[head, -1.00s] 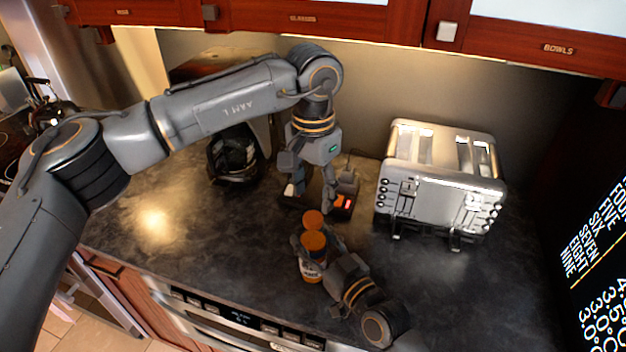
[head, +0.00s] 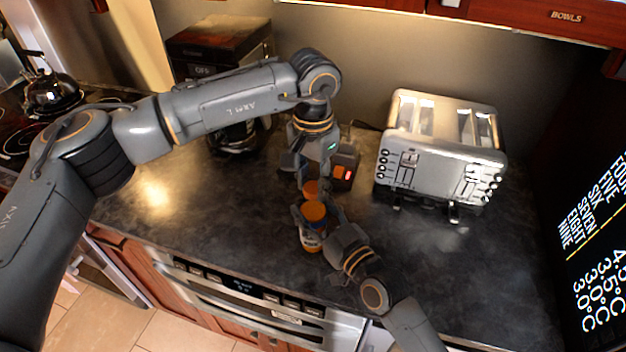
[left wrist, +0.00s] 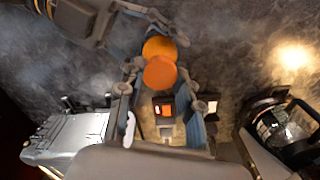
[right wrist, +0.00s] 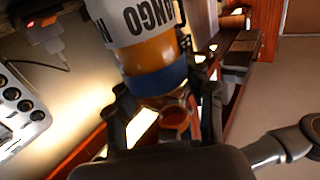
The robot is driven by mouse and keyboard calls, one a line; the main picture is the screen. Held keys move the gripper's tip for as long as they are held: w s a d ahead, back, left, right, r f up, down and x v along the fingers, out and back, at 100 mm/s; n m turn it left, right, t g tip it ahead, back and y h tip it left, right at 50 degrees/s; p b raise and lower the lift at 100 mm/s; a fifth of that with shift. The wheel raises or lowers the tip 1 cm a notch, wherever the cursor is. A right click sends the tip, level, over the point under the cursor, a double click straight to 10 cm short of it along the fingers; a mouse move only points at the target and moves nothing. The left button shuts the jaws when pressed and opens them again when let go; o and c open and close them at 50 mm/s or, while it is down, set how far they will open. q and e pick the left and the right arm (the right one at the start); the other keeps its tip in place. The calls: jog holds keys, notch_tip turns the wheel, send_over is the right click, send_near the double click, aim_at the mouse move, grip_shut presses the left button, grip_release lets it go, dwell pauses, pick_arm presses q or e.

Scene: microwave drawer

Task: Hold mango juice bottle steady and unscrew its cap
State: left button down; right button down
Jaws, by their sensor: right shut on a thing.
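The mango juice bottle (head: 312,241) stands upright over the counter front, with an orange top (head: 314,212).
A silver toaster (head: 440,150) stands on the right of the dark counter. A small device with a red light (head: 343,171) is behind the grippers. A coffee maker (head: 235,135) is behind my left arm. The counter front (head: 215,230) on the left is free.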

pick_arm(q)
jog(key=n, duration=0.6)
jog(key=shift+n, duration=0.4)
jog(key=n, duration=1.2)
jog(key=shift+n, duration=0.3)
jog(key=n, duration=0.4)
jog(key=shift+r, duration=0.1)
jog(key=n, duration=1.2)
jog(key=shift+n, duration=0.4)
jog(key=n, duration=1.2)
jog(key=shift+n, duration=0.3)
jog(key=n, duration=0.5)
jog(key=shift+r, duration=0.25)
jog(key=shift+r, duration=0.9)
